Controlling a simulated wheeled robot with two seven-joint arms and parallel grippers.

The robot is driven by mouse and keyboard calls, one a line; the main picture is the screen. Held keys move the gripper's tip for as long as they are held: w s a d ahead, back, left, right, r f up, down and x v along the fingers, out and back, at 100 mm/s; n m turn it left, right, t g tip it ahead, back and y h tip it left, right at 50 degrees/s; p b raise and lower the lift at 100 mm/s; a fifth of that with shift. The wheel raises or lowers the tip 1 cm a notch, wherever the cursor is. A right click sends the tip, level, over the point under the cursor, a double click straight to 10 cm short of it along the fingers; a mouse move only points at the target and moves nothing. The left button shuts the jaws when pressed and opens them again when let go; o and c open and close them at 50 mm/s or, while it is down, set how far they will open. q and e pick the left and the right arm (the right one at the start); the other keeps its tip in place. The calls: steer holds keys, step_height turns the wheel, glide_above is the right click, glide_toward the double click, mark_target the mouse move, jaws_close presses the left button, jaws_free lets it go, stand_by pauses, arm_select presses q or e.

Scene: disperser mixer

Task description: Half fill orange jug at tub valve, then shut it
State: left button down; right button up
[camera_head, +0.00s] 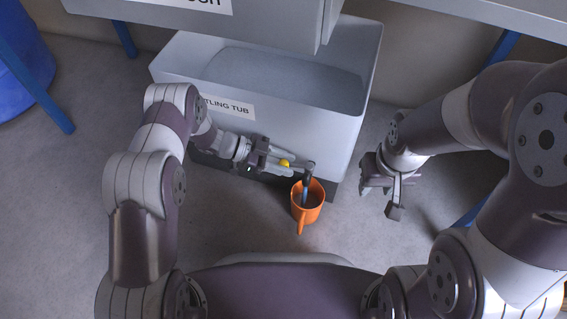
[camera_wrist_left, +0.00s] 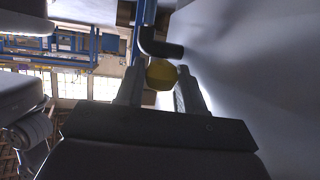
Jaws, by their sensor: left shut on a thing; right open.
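The orange jug (camera_head: 309,214) stands upright under the spout (camera_head: 308,180) of the settling tub (camera_head: 325,122), its handle toward me. The spout's end is over or inside the jug's mouth. I cannot make out the liquid level in it. The yellow valve knob (camera_head: 284,162) sits at the tub's front. My left gripper (camera_head: 289,168) is shut on this knob. In the left wrist view the yellow knob (camera_wrist_left: 160,74) is between the two fingers, with the dark spout pipe (camera_wrist_left: 158,42) just beyond. My right gripper (camera_head: 383,190) is open and empty, to the right of the jug.
A grey shelf or machine part (camera_head: 270,18) overhangs the tub at the top. Blue legs (camera_head: 40,85) stand at the left, with a blue drum (camera_head: 22,62) behind them. Grey floor between the jug and my right gripper is clear.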

arm_select(q)
steer(key=c, duration=0.8)
jaws_free()
steer(key=shift+a+r+p, duration=0.25)
steer(key=shift+a+p, duration=0.05)
steer(key=shift+a, duration=0.05)
steer(key=p+v, duration=0.5)
steer(key=v, duration=0.7)
steer(key=shift+f, duration=0.15)
